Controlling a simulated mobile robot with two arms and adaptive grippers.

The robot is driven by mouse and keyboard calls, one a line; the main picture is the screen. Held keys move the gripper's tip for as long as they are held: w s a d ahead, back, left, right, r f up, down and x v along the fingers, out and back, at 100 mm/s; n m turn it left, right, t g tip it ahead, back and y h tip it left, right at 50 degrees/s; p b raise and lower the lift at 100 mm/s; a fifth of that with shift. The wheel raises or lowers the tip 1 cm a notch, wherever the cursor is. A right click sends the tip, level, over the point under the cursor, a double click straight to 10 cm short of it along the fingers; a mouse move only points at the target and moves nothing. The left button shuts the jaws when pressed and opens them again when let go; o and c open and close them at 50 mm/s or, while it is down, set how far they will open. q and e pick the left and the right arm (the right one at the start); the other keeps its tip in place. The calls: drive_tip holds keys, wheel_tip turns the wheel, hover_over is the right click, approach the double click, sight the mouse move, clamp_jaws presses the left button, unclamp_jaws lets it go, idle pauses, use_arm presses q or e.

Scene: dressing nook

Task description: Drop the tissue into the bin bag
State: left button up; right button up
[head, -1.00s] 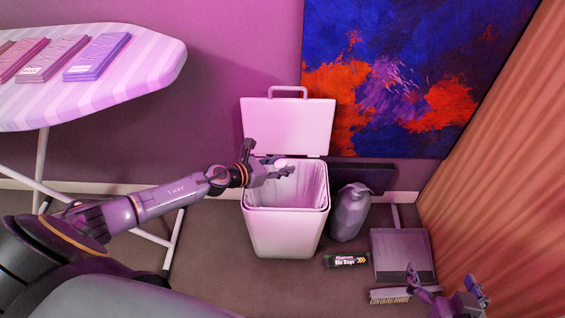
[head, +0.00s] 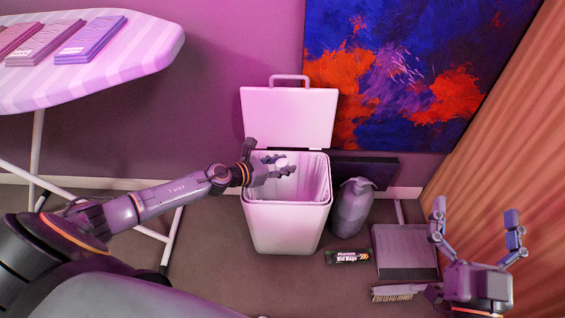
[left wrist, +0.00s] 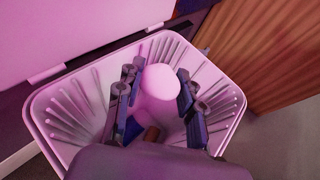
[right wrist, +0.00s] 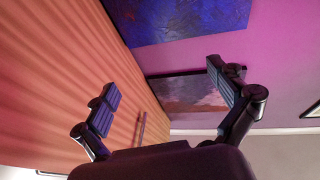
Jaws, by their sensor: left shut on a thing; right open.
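The tissue (left wrist: 160,84) is a pale crumpled ball between the fingers of my left gripper (left wrist: 157,100) in the left wrist view. In the head view the tissue (head: 281,161) shows small at the fingertips. My left gripper (head: 282,168) is shut on it, over the open mouth of the bin. The bin bag (head: 307,184) lines the white bin (head: 285,229) in pleated folds. In the left wrist view the bag (left wrist: 85,105) surrounds the gripper, with a blue and a brown item below, partly hidden. My right gripper (head: 478,236) is open and empty at the right.
The bin's lid (head: 288,117) stands open at the back. An ironing board (head: 110,65) is at the left, an orange curtain (head: 515,150) at the right.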

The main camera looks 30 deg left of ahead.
use_arm(q)
drive_tip(key=shift+f+b, duration=0.65)
drive_tip(key=shift+f, duration=0.2)
use_arm(e)
drive_tip(key=s+r+t+y, duration=0.1)
drive_tip(key=s+r+t, duration=0.2)
drive_tip(key=r, duration=0.3)
drive_tip(key=shift+s+r+t+y, duration=0.2)
drive_tip(key=shift+t+y, duration=0.1)
drive_tip(key=shift+t, duration=0.5)
use_arm(q)
drive_tip(key=o, duration=0.5)
drive_tip(key=shift+o, duration=1.3)
use_arm(e)
drive_tip(key=shift+r, duration=0.35)
